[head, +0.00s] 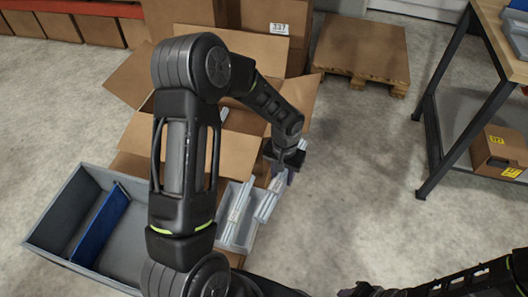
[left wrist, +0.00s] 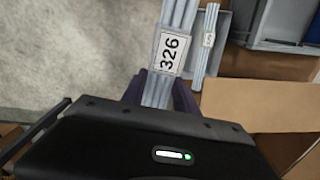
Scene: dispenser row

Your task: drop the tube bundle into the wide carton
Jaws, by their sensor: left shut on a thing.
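My left gripper (head: 283,172) is shut on a bundle of pale grey tubes (head: 267,206). In the left wrist view the held bundle (left wrist: 178,22) carries a white label reading 326 and runs out beyond the purple fingers (left wrist: 158,92). The gripper holds it beside the right side of an open wide carton (head: 222,152), whose brown flaps are spread. My left arm hides much of the carton's opening and inside. A dark part of my right arm (head: 455,285) shows at the bottom right; its jaws are not clear.
A second tube bundle (left wrist: 206,42) rests in a small grey bin (head: 232,246) below the held one. A large grey bin with a blue divider (head: 98,222) stands left. A pallet (head: 362,50) lies behind. A dark-legged table (head: 443,125) stands right; the middle floor is clear.

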